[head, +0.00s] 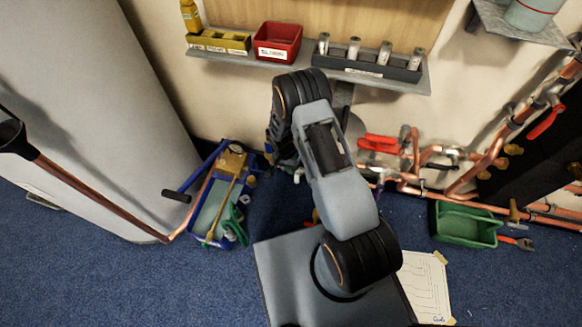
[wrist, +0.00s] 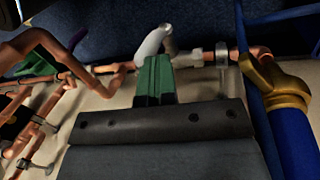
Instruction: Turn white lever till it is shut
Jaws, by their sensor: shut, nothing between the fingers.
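The white lever (wrist: 150,43) is in the wrist view, just beyond my gripper's tips, on a copper pipe (wrist: 125,68) with a metal fitting. It slants up and to the right from the pipe. My gripper (wrist: 154,62) has green fingers, which are shut together with nothing between them. The fingertips are right at the lever's lower part; I cannot tell whether they touch it. In the head view my arm hides the gripper, and I cannot make out the white lever there.
Copper pipes (head: 492,152) with red handles (head: 378,143) run along the wall at right. A green bin (head: 465,224) and a paper sheet (head: 425,287) lie on the blue floor. A blue tool tray (head: 192,226) stands left. A shelf (head: 228,56) holds a red bin (head: 277,42).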

